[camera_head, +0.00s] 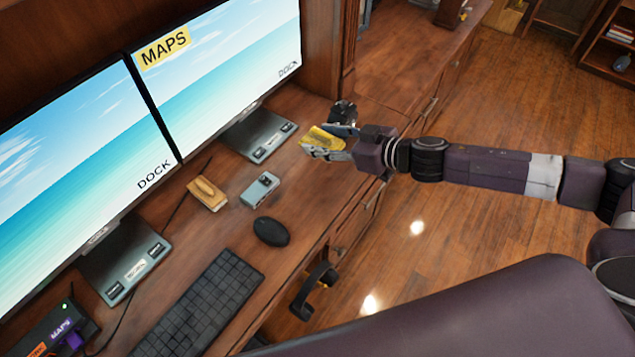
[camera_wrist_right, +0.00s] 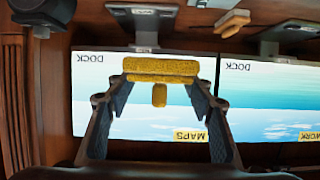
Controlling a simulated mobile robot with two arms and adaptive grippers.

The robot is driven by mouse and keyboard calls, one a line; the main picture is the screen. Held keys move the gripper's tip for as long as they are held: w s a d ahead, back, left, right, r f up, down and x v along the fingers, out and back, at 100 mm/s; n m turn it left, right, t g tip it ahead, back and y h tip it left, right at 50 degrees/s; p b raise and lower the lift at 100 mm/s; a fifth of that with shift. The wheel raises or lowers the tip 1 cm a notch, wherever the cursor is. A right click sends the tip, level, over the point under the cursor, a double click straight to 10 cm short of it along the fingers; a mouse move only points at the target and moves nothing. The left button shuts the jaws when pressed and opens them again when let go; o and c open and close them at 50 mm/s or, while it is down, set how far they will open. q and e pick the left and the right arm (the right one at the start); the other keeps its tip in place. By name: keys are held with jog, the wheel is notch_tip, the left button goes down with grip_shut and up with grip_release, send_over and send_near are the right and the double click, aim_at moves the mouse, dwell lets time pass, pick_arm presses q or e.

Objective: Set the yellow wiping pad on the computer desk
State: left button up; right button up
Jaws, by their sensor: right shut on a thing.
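The yellow wiping pad (camera_head: 320,138) is at the tips of my right gripper (camera_head: 335,142), over the right part of the wooden computer desk (camera_head: 300,213). In the right wrist view the pad (camera_wrist_right: 160,66) spans between the two fingers of my right gripper (camera_wrist_right: 159,80), with a small yellow knob facing the camera. The gripper is shut on it. Whether its underside touches the desk I cannot tell. My left gripper is in neither view.
Two monitors (camera_head: 220,60) line the back of the desk. A tan block-shaped item (camera_head: 207,193), a small grey device (camera_head: 260,189), a black mouse (camera_head: 271,231) and a keyboard (camera_head: 202,308) lie on it. Bare wood shows between the grey device and my gripper.

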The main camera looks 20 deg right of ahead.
jog(key=b, duration=0.3)
send_over(322, 189)
notch_tip(322, 189, down, 14)
jog(key=shift+r, duration=0.25)
jog(key=shift+f+b, duration=0.45)
jog(key=shift+f, duration=1.55)
jog(key=shift+f, duration=0.25)
jog(key=o, duration=1.1)
jog(key=shift+o, duration=0.3)
